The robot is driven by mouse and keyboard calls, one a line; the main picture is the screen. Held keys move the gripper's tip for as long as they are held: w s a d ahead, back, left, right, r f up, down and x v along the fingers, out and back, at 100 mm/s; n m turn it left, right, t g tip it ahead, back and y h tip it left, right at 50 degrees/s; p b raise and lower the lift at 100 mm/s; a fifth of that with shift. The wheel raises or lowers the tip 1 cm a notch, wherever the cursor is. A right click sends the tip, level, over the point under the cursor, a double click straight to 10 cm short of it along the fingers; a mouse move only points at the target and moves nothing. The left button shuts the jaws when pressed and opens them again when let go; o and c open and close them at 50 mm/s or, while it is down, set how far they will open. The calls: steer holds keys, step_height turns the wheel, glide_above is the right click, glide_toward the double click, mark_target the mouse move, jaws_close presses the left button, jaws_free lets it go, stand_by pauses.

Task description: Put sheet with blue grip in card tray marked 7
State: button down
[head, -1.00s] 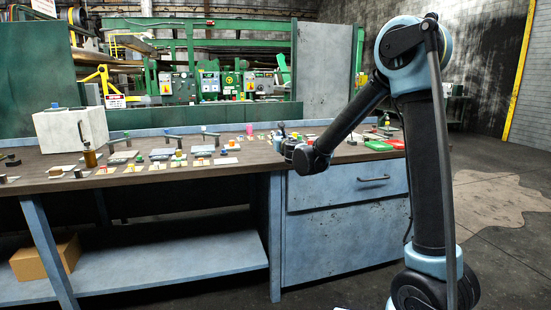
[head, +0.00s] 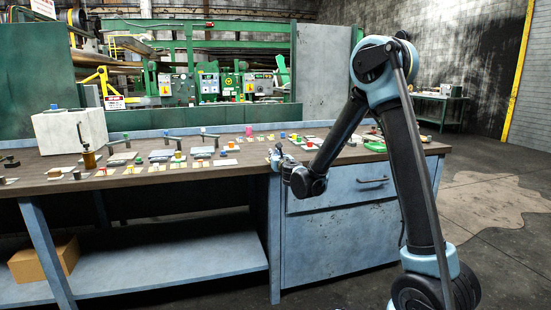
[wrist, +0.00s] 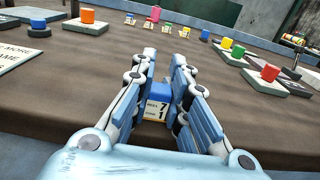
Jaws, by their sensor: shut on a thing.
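My gripper (wrist: 163,78) is shut on the blue grip (wrist: 160,89), which shows between its fingers in the wrist view. A small white and yellow sheet (wrist: 156,107) shows just below the grip, with dark print that includes a 7 and a 1. The fingers hide its sides. In the head view my gripper (head: 277,158) is at the table's front edge, and the held sheet cannot be made out. I cannot tell which card tray is marked 7.
The brown table (wrist: 70,95) is bare around my gripper. An orange block (wrist: 87,16) stands on a plate at left. Several small cards with coloured blocks line the back. A white box (head: 70,130) stands at far left.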

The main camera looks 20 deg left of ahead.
steer(key=c, duration=1.5)
jaws_free()
steer(key=shift+c, duration=0.2)
